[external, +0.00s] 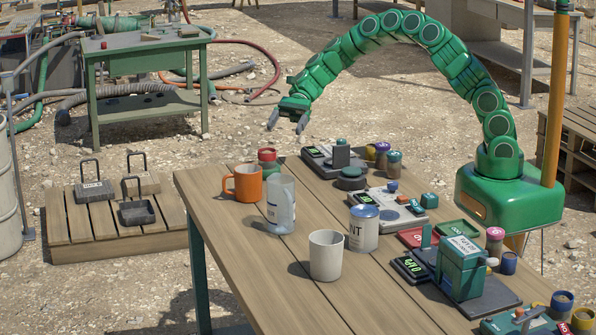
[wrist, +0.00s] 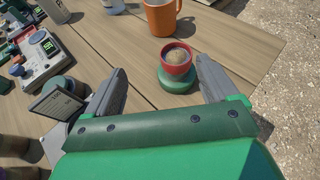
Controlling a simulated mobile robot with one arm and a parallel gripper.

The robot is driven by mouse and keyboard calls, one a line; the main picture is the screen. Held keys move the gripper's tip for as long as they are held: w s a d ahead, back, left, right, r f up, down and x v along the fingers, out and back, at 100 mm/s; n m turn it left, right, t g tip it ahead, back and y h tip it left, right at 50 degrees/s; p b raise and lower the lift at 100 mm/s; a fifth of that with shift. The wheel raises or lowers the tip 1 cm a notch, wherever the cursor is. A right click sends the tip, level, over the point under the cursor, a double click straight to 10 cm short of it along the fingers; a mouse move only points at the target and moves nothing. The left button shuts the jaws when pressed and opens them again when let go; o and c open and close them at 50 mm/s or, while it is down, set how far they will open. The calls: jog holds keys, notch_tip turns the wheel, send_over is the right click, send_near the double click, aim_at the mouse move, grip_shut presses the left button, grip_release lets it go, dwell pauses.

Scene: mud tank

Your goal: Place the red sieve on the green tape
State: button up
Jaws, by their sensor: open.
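The red sieve (wrist: 176,64), a small red round cup with something brown inside, stands upright on a green round piece (wrist: 177,80), which looks like the green tape. In the external view the red sieve (external: 267,154) is at the table's far edge, behind the orange mug. My gripper (external: 287,128) is open and empty, above and a little to the right of the sieve in that picture. In the wrist view my gripper (wrist: 161,68) has its two fingers spread, with the sieve showing between them and apart from both.
The orange mug (external: 243,183), a clear bottle (external: 281,205), a white cup (external: 325,255) and a paint can (external: 363,228) stand nearby. Grey devices (external: 339,158) and small jars crowd the table's right side. The front left tabletop is clear.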

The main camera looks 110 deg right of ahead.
jog(key=s+a+r+n+g+y, duration=0.15)
jog(key=a+r+n, duration=0.25)
jog(key=a, duration=0.4)
jog(key=s+a+r+n+g+h, duration=0.1)
jog(key=a+r+n+g, duration=0.25)
jog(key=a, duration=0.55)
jog(key=s+a+r+n+g+h, duration=0.1)
jog(key=s+a+r+n+g, duration=0.35)
jog(key=s+a, duration=0.8)
jog(key=s+a+n+h, duration=0.3)
jog(key=s+a+n, duration=0.2)
jog(key=s+n, duration=0.15)
jog(key=s+d+n+h, duration=0.2)
jog(key=s+n+h, duration=0.1)
jog(key=s, duration=0.8)
jog(key=s+d+f+n+g+h, duration=0.1)
jog(key=s+n+h, duration=0.2)
jog(key=s, duration=0.7)
jog(key=shift+s+d+n, duration=0.4)
jog(key=shift+n, duration=0.25)
